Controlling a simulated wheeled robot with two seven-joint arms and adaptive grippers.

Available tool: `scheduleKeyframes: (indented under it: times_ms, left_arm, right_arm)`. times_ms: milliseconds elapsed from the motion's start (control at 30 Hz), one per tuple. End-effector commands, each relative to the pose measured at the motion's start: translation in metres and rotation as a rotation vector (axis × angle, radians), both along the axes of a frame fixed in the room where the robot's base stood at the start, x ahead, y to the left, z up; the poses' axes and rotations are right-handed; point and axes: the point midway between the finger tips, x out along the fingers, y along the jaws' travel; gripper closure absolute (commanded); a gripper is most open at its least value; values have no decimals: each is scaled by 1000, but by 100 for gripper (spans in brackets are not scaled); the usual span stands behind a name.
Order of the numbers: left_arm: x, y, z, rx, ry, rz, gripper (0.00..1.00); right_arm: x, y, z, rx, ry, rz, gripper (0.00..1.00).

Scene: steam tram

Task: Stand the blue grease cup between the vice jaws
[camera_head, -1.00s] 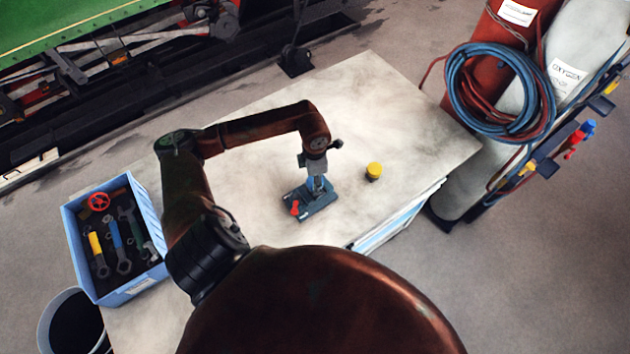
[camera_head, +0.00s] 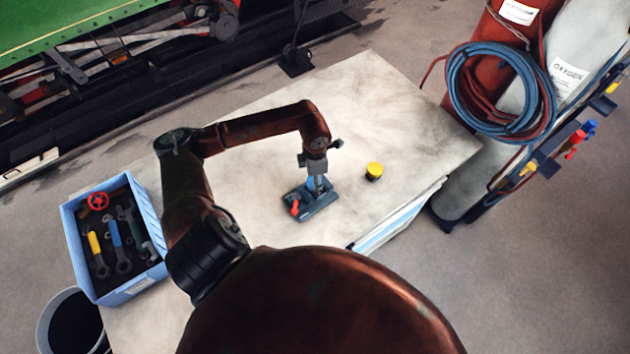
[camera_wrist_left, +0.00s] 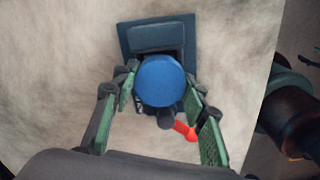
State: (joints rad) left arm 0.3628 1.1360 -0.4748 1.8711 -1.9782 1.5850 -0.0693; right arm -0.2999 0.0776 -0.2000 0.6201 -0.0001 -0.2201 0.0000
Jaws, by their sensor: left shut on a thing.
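The blue grease cup (camera_wrist_left: 160,80) shows its round blue top in the left wrist view, between the two green-padded fingers of my left gripper (camera_head: 316,184), which is shut on it. The dark grey-blue vice (camera_head: 322,204) stands on the table under the gripper, with a red handle (camera_head: 294,208) at its left. In the left wrist view the cup is over the vice (camera_wrist_left: 152,36) and hides much of the jaw gap. I cannot tell whether the cup rests on the vice or hangs just above it. My right gripper is not in view.
A yellow-topped cup (camera_head: 374,170) stands on the pale table (camera_head: 380,100), right of the vice. A blue crate (camera_head: 130,290) of tools sits at the table's left end. Gas cylinders (camera_head: 550,90) with hoses stand beyond the right edge. The table behind the vice is clear.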

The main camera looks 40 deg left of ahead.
Motion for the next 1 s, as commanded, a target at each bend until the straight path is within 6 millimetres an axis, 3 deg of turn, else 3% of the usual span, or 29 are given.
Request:
scheduleKeyframes:
  times_ms: [633,667,933,1000]
  left_arm:
    - [0,-1,-2,-2,1,-1,96]
    - [-1,-1,-2,-2,1,-1,59]
    - [0,-1,-2,-1,1,0,40]
    - [0,0,-1,-1,1,0,40]
  right_arm:
    - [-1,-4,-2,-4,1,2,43]
    - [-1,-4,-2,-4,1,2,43]
    - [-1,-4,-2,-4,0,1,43]
    - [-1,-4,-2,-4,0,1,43]
